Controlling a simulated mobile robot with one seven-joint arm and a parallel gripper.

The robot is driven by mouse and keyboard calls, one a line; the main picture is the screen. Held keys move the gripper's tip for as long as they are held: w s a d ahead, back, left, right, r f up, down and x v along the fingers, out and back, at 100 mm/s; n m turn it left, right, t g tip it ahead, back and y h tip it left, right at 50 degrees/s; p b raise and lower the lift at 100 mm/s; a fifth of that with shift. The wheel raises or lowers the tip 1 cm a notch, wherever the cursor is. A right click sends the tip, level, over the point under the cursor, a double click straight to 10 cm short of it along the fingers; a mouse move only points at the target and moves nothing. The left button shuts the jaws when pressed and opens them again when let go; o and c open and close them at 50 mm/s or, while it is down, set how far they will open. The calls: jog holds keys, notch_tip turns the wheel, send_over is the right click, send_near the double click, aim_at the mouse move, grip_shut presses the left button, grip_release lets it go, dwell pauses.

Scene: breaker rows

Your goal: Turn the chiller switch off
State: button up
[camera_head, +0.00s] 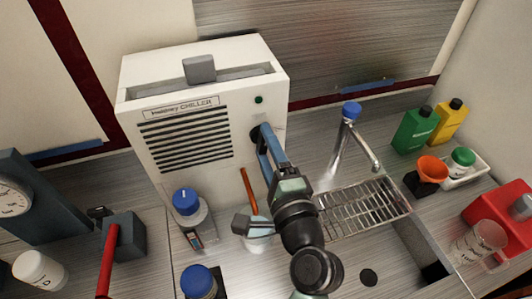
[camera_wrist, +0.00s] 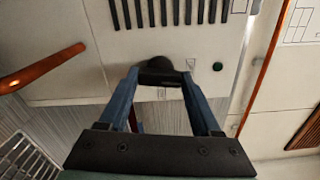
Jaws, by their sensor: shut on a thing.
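The white chiller (camera_head: 190,110) stands at the back of the counter with a label, dark vent slots and a small green light (camera_head: 259,100) on its front. Its switch is a round black knob (camera_head: 255,134) on the right of the front, below the light. My gripper (camera_head: 264,131) is at this knob, with its blue fingers reaching to it. In the wrist view, my gripper (camera_wrist: 162,76) is shut on the dark knob (camera_wrist: 163,64), which is partly hidden by the fingertips. The green light (camera_wrist: 218,66) shows to its right. The knob's pointing direction cannot be made out.
A grey block (camera_head: 199,69) sits on top of the chiller. Blue-capped bottles (camera_head: 187,203), a beaker with tools (camera_head: 257,235) and a blue-topped faucet (camera_head: 351,112) stand near my arm. A sink rack (camera_head: 362,208) lies to the right. Green (camera_head: 415,130) and yellow bottles (camera_head: 449,122) stand farther right.

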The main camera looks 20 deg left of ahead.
jog(key=shift+f+n+b, duration=0.1)
jog(key=shift+n+b, duration=0.4)
jog(key=shift+n, duration=0.3)
jog(key=o, duration=1.4)
jog(key=shift+s, duration=0.1)
jog(key=b+v, duration=0.3)
jog(key=v, duration=0.9)
jog(key=shift+s+d, duration=0.25)
jog(key=shift+s, duration=0.05)
